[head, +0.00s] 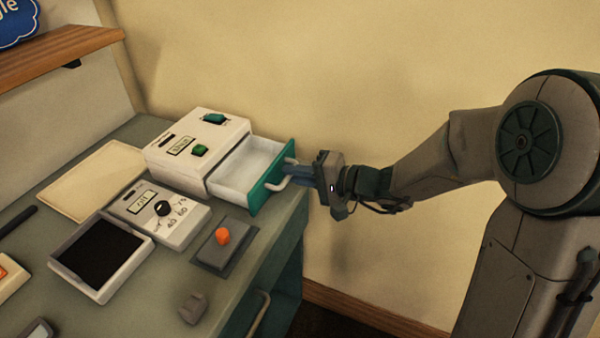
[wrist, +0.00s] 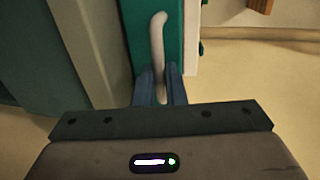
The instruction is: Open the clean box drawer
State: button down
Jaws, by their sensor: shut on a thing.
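The clean box (head: 185,150) is a white case with a label, a green button and a teal knob on top, standing at the back right of the counter. Its drawer (head: 243,163) is pulled out to the right, with a white, empty-looking inside and a teal front. My gripper (head: 292,174) is at the drawer front, shut on the pale curved handle (head: 283,182). In the wrist view, the blue fingers (wrist: 160,88) sit on both sides of the handle (wrist: 158,45), against the teal front (wrist: 140,40).
On the counter (head: 135,308) are a dial unit (head: 159,216), a black-bottomed tray (head: 98,256), an orange button on a grey base (head: 222,237), a small grey block (head: 193,308) and a beige board (head: 92,180). A wooden shelf (head: 60,52) is at upper left. The wall stands behind my arm.

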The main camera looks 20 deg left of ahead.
jog(key=shift+d, duration=0.2)
jog(key=c, duration=1.5)
grip_release()
jog(key=v, duration=1.3)
jog(key=shift+d, duration=0.35)
jog(key=shift+s+r, duration=0.1)
jog(key=shift+s, duration=0.05)
